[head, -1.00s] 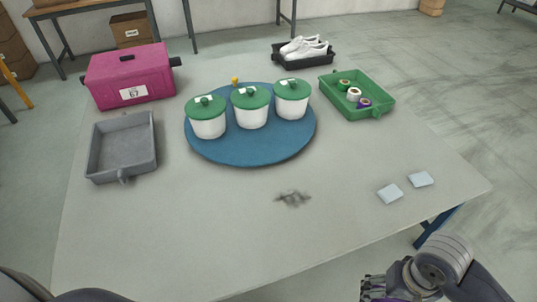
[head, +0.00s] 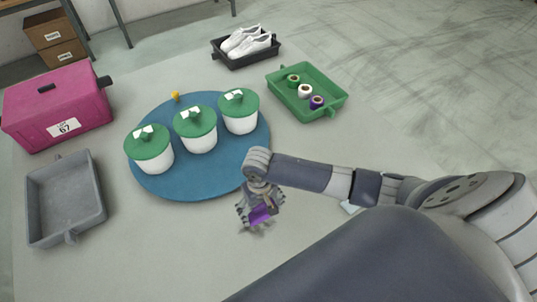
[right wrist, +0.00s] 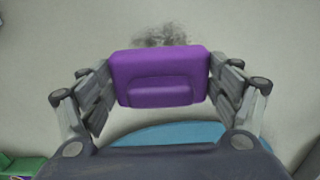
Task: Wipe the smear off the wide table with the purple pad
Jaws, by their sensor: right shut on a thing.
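My right gripper (head: 260,214) is shut on the purple pad (right wrist: 160,78), with fingers on both of its sides. In the head view the purple pad (head: 262,215) shows between the fingers, over the wide table (head: 180,250). The dark grey smear (right wrist: 162,36) lies on the table just beyond the pad's edge in the right wrist view. In the head view my gripper mostly covers the smear. I cannot tell whether the pad touches the table. My left gripper is out of view.
Three white tubs with green lids stand on a blue round mat (head: 190,190) beside my right gripper. A grey tray (head: 65,200) and magenta box (head: 57,105) are at left. A green tray (head: 330,110) and white shoes (head: 245,40) are behind. The front table is clear.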

